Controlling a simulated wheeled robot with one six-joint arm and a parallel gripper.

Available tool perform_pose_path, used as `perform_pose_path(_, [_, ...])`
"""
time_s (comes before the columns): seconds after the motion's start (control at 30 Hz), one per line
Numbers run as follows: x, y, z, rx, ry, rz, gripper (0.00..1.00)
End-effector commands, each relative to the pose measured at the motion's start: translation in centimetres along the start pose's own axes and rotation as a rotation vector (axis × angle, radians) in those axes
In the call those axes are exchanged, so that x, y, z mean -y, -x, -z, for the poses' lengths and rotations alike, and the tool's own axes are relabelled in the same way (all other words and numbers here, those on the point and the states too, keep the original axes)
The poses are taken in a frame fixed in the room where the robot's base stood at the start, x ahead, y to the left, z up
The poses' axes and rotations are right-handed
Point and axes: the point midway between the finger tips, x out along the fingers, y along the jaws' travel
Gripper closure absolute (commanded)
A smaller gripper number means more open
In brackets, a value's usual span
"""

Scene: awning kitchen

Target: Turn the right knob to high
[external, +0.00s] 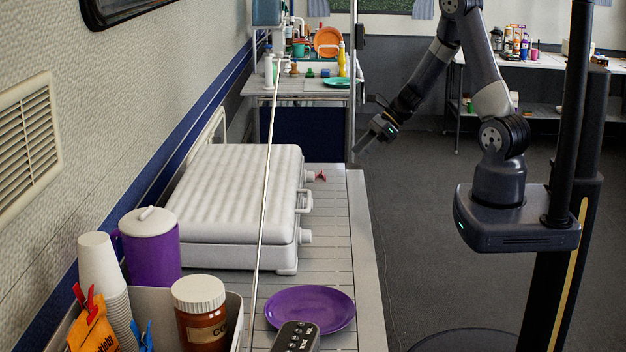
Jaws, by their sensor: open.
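A white camp stove (240,200) with a closed ribbed lid stands on the slatted table. Two knobs stick out of its side facing my arm. The far one, on the right when facing the stove from my side, is a red knob (320,176); the near one is a white knob (306,236). A handle lies between them. I cannot read either knob's setting. My gripper (361,145) is open and empty, hanging beyond and to the right of the red knob, apart from it.
A thin pole (268,150) crosses in front of the stove in the picture. A purple plate (310,309), a brown jar (200,310), a purple pitcher (150,250) and stacked cups (103,280) stand nearer. Open floor lies right of the table.

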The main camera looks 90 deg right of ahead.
Motion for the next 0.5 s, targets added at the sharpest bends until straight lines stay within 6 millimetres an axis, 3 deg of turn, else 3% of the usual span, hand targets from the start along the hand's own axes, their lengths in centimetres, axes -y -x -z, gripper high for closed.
perform_pose_path(0.3, [1.4,2.9,-7.2,0.428,-0.323,0.009,0.49])
perform_pose_path(0.5, [1.6,-1.3,-3.0,0.408,-0.323,0.003,0.49])
